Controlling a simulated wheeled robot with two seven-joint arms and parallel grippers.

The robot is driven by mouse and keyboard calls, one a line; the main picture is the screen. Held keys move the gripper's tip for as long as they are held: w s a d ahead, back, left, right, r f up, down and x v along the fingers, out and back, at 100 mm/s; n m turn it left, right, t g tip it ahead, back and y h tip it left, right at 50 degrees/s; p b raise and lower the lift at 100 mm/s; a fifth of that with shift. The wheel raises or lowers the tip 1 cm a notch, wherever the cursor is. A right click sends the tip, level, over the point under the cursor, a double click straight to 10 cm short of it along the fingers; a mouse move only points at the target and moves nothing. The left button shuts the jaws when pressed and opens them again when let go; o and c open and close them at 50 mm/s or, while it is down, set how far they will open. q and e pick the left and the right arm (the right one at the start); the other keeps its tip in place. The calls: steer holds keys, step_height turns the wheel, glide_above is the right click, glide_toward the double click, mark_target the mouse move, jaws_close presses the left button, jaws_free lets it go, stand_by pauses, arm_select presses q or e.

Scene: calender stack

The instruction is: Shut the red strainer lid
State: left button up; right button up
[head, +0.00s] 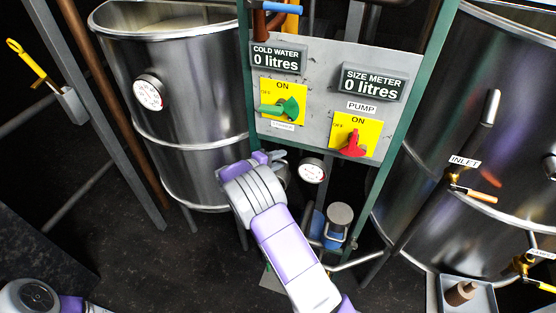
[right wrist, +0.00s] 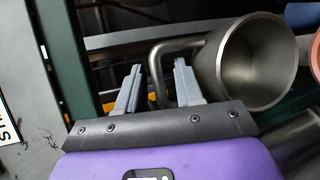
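No red strainer lid can be made out for certain. In the right wrist view an open metal cylinder (right wrist: 250,62) with a bent pipe (right wrist: 158,72) stands just right of my right gripper (right wrist: 159,66). A salmon-red rounded piece (right wrist: 315,52) is cut off at the right edge; I cannot tell if it is the lid. The right gripper's fingers are apart, and the pipe shows between them; I cannot tell if it lies between or behind. In the head view the right gripper (head: 274,159) is below the control panel, partly hidden by its own wrist. My left gripper is out of view.
The grey control panel (head: 325,68) has a green switch (head: 281,109) and a red switch (head: 353,144). Steel tanks stand left (head: 190,85) and right (head: 470,120). A gauge (head: 312,171) and a metal-topped fitting (head: 340,216) are close to my right arm.

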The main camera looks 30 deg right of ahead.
jaws_close()
